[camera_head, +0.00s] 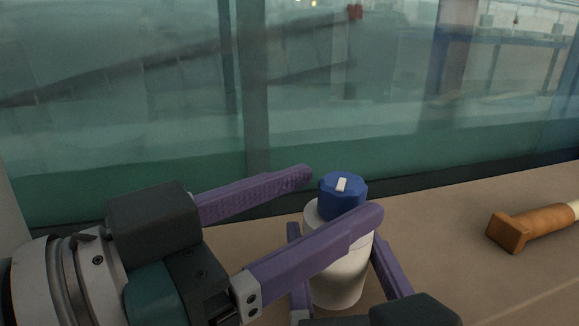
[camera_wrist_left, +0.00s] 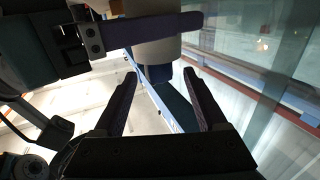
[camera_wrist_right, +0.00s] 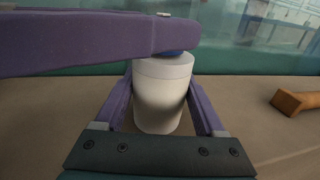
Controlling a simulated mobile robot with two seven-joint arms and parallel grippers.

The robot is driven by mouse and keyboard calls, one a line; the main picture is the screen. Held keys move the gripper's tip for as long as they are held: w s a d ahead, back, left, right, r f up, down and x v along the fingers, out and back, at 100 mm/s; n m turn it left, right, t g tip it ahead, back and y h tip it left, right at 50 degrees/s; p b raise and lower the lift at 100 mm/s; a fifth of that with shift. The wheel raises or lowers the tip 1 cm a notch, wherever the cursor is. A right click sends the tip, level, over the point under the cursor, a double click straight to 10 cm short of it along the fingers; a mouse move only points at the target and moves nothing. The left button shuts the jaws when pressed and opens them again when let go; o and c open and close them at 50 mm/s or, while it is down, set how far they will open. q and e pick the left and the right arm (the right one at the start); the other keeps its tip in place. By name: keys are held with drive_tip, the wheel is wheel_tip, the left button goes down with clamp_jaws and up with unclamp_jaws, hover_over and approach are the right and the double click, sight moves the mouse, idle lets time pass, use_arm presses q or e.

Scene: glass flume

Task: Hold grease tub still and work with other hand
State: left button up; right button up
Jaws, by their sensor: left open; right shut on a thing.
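The grease tub (camera_head: 345,275) is a white cylinder with a blue faceted lid (camera_head: 342,194) that has a small white mark on top. It stands upright on the brown surface. My right gripper (camera_wrist_right: 160,105) has its purple fingers on both sides of the white body and is shut on it. My left gripper (camera_head: 340,195) is open, its two purple fingers spread at lid height, one in front of the tub and one behind to the left. In the right wrist view a left finger hides most of the lid. The left wrist view also shows the tub (camera_wrist_left: 152,52).
An orange-brown wooden-looking tool (camera_head: 530,226) with a wide end lies on the surface (camera_head: 440,265) to the right. A glass wall (camera_head: 150,130) with greenish water rises behind the tub. The surface between tub and tool is clear.

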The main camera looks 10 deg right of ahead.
use_arm(q)
drive_tip(key=x, duration=0.6)
clamp_jaws()
idle(0.5)
